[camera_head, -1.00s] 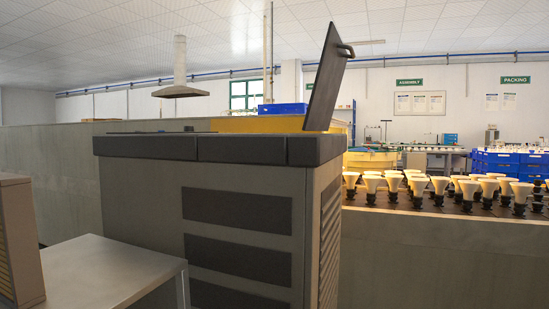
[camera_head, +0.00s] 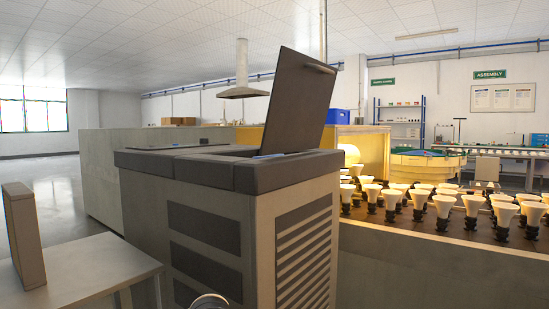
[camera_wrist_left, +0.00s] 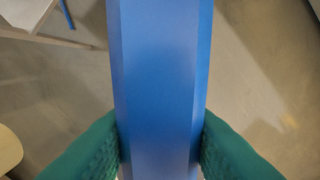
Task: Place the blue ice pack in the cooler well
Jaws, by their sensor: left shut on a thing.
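The blue ice pack (camera_wrist_left: 160,70) fills the middle of the left wrist view as a long upright blue block. My left gripper (camera_wrist_left: 160,148) has its green fingers pressed against both sides of it, above the floor. The cooler (camera_head: 205,230) is a grey cabinet with a dark padded rim in the head view. Its dark lid (camera_head: 300,103) stands open and tilted back. A bit of blue (camera_head: 268,156) shows at the opening under the lid; the inside of the well is hidden by the rim. My right gripper is in neither view.
A light table (camera_head: 85,268) with a beige upright box (camera_head: 25,235) stands at the left. A conveyor with several cream-and-black bulbs (camera_head: 442,205) runs right of the cooler. Open floor (camera_head: 72,195) lies at the far left.

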